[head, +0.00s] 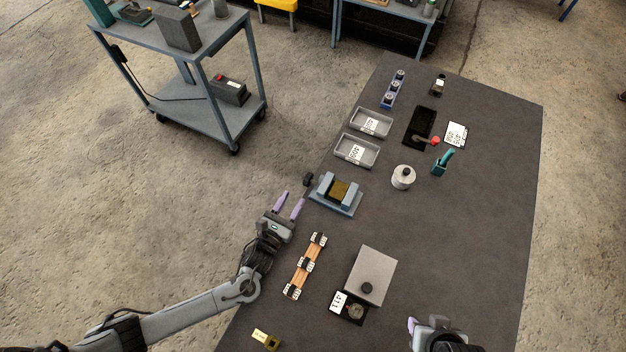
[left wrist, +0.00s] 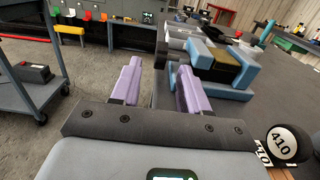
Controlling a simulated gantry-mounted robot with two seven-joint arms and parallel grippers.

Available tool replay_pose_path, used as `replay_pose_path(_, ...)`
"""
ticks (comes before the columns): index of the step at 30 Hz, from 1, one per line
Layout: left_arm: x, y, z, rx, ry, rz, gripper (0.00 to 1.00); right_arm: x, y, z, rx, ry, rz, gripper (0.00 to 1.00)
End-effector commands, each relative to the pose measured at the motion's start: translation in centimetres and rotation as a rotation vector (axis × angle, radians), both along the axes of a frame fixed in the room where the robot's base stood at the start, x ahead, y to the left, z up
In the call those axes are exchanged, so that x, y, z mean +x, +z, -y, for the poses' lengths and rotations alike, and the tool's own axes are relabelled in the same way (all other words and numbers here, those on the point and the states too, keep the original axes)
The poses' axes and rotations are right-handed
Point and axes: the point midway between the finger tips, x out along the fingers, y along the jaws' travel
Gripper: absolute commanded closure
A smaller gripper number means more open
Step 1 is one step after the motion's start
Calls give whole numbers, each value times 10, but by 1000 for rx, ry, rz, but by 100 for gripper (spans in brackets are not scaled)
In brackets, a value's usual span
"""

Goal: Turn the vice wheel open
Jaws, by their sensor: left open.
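The vice (head: 337,193) is blue-grey with a brass-coloured block between its jaws, at the left edge of the bench. Its dark wheel (head: 308,180) sticks out from the left side, over the bench edge. My left gripper (head: 293,197) is open and empty, its two lilac fingers pointing toward the wheel from just below it in the head view.
A wooden rack with labelled black knobs (head: 304,266) lies near my left gripper. A grey box (head: 371,274), two grey trays (head: 357,151) and a silver weight (head: 403,177) stand on the bench (head: 450,230). A trolley (head: 185,88) stands at upper left. Floor left of the vice is clear.

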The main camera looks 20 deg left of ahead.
Motion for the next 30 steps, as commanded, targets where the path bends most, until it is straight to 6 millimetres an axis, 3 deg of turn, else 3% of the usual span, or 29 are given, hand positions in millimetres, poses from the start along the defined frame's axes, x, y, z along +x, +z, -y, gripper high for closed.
replay_pose_path(18, 87, 0, 13, -5, 1, -1, 55, 1, -4, 0, -1, 0, 6, 57)
replay_pose_path(30, 102, 0, 15, -5, 0, -3, 55, 1, -5, 0, -1, 0, 6, 57)
